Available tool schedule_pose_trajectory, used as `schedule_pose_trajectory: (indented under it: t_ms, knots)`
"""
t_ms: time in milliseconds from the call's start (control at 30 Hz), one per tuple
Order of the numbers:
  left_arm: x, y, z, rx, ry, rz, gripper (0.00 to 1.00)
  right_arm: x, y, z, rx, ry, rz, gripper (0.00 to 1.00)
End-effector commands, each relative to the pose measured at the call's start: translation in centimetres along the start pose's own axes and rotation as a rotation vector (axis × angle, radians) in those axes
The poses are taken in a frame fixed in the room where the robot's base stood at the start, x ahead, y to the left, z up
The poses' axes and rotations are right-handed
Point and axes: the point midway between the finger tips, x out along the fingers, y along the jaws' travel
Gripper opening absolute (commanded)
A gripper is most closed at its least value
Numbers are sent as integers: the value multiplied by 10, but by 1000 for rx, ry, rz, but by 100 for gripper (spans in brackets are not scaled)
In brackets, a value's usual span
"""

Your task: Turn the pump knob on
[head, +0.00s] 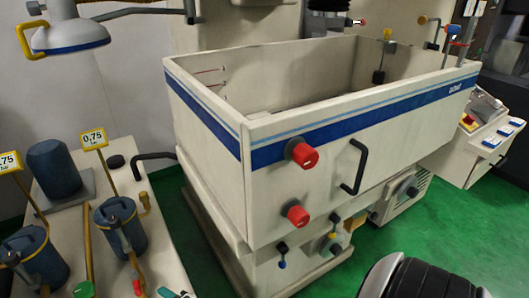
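A large cream machine tank (345,140) with a blue stripe stands in the middle of the head view. Its near face carries an upper red knob (302,153) and a lower red knob (296,214), each on a dark collar. No readable label shows which of these is the pump knob, and I cannot tell whether any is turned on. Neither of my grippers is in view, and nothing touches the knobs.
A black handle (356,167) sticks out right of the red knobs. A bench on the left holds blue pots (120,226) with yellow 0,75 signs (94,139). A control panel (487,130) stands at right. Green floor (437,225) is open right of the tank.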

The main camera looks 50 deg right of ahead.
Motion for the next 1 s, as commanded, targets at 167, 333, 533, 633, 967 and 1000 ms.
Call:
schedule_pose_trajectory:
  t_ms: [167, 333, 533, 633, 967, 1000]
  knots:
    - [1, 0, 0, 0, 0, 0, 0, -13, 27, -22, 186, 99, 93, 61]
    - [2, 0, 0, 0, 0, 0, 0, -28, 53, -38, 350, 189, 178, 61]
    - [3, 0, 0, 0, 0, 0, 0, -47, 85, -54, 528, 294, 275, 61]
    - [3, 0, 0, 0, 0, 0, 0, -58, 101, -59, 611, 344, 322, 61]
    - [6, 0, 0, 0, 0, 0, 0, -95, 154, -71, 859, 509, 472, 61]
    - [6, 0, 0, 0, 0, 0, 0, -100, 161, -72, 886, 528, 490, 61]
